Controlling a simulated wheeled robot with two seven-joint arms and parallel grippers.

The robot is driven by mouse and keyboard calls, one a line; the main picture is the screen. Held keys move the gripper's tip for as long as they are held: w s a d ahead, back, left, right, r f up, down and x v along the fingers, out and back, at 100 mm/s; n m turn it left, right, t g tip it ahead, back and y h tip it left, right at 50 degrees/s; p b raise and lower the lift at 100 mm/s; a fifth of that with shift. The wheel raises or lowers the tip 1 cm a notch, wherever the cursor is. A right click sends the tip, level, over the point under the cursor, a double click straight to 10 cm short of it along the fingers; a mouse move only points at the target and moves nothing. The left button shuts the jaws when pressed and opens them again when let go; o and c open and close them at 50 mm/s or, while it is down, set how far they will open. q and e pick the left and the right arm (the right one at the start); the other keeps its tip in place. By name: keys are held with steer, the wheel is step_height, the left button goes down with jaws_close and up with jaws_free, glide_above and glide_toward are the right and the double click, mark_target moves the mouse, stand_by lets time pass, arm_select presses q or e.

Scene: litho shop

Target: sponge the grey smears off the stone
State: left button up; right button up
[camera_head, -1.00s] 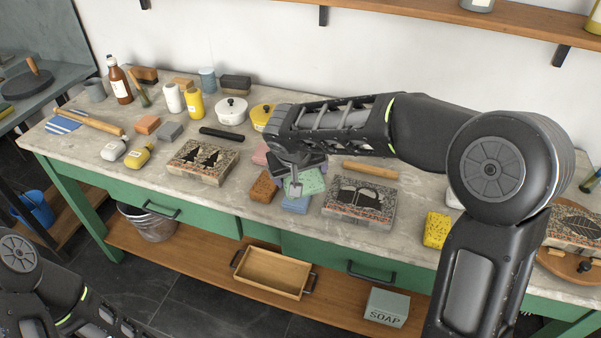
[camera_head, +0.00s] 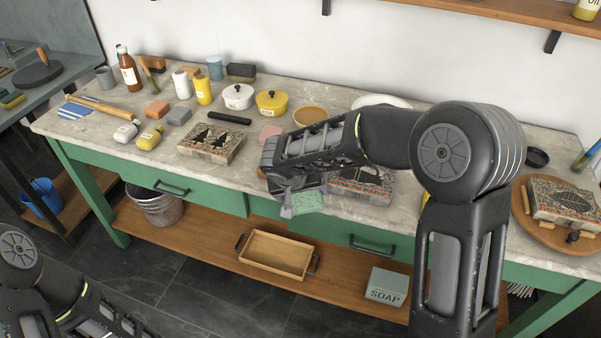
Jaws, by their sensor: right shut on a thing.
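My right gripper (camera_head: 293,191) is shut on a green sponge (camera_head: 306,203), near the table's front edge, left of the middle stone. A stone with a dark print (camera_head: 366,187) lies just right of the sponge, partly hidden by my arm. A stone with dark trees (camera_head: 212,142) lies to the left. A stone with a leaf print (camera_head: 566,203) rests on a round wooden board (camera_head: 532,222) at the far right. Grey smears are too small to make out on any of them. My left arm shows at the lower left, but its gripper is out of the picture.
A pink sponge (camera_head: 270,133) lies behind my right gripper. White (camera_head: 238,97) and yellow (camera_head: 272,103) lidded pots, bottles and blocks stand along the back and left. A wooden tray (camera_head: 277,255) and soap box (camera_head: 386,287) sit on the lower shelf.

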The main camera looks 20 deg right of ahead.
steer(key=s+f+n, duration=0.1)
steer(key=s+f, duration=0.6)
steer(key=f, duration=0.4)
steer(key=shift+n+y, duration=0.4)
